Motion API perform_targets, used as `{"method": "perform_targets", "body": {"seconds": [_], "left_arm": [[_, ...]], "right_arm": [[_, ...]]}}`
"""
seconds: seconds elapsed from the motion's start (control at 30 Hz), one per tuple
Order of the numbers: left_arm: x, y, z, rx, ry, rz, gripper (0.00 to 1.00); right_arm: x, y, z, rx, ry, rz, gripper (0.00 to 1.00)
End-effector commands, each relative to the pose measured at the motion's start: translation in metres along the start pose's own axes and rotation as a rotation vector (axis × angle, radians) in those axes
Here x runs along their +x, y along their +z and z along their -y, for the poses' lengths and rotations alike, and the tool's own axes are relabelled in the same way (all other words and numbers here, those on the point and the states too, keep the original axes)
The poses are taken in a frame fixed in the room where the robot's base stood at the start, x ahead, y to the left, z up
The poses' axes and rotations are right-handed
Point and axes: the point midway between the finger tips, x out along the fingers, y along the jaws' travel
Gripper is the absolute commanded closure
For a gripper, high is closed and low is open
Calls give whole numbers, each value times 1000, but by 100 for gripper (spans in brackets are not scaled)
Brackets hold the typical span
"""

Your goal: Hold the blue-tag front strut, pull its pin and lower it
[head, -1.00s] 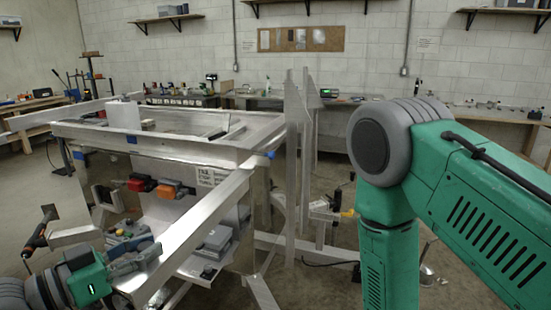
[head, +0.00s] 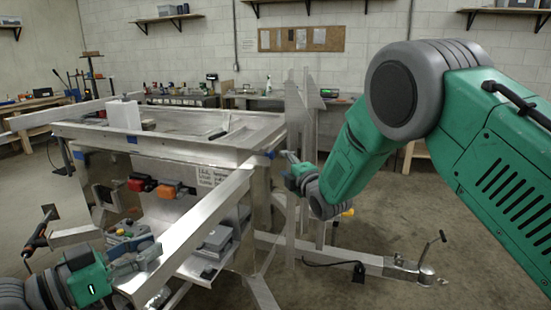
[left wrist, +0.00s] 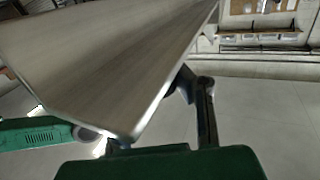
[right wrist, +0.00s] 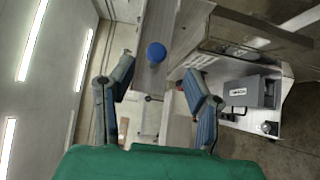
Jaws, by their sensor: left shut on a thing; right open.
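The front strut (head: 205,215) is a long aluminium beam that slants from the trailer's corner down to the lower left. My left gripper (head: 148,256) is shut on its lower end. In the left wrist view the strut (left wrist: 110,70) lies between my left fingers (left wrist: 160,125). A blue round pin head (head: 270,154) shows at the strut's upper end. My right gripper (head: 288,160) is open close to it. In the right wrist view the pin head (right wrist: 156,53) appears between and beyond the open fingers (right wrist: 158,82), with no visible contact.
The aluminium trailer (head: 180,150) fills the middle, with upright plates (head: 298,125) by its corner. A red and an orange handle (head: 168,190) are on its front panel. A grey box (head: 215,240) sits on a low shelf. The trailer's tongue (head: 385,265) lies at right; floor beyond is clear.

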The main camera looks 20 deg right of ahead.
Motion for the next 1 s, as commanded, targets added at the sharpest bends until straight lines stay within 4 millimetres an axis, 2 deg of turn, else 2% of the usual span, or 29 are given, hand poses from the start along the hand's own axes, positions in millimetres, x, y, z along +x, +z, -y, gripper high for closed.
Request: {"method": "perform_targets", "body": {"seconds": [0.2,0.43,0.63,0.93,0.97,1.0], "left_arm": [[-3,2,2,-3,-7,4,100],[-3,2,2,-2,-7,4,100],[-3,2,2,-2,-7,4,100],[-3,2,2,-2,-7,3,100],[-3,2,2,-2,-7,3,100],[-3,2,2,-2,-7,3,100]], "right_arm": [[39,0,1,2,1,0,56],[68,0,1,2,0,0,56],[78,0,1,1,-2,1,56],[80,0,1,1,-2,1,56],[80,0,1,1,-2,1,60],[80,0,1,1,-2,1,74]]}}
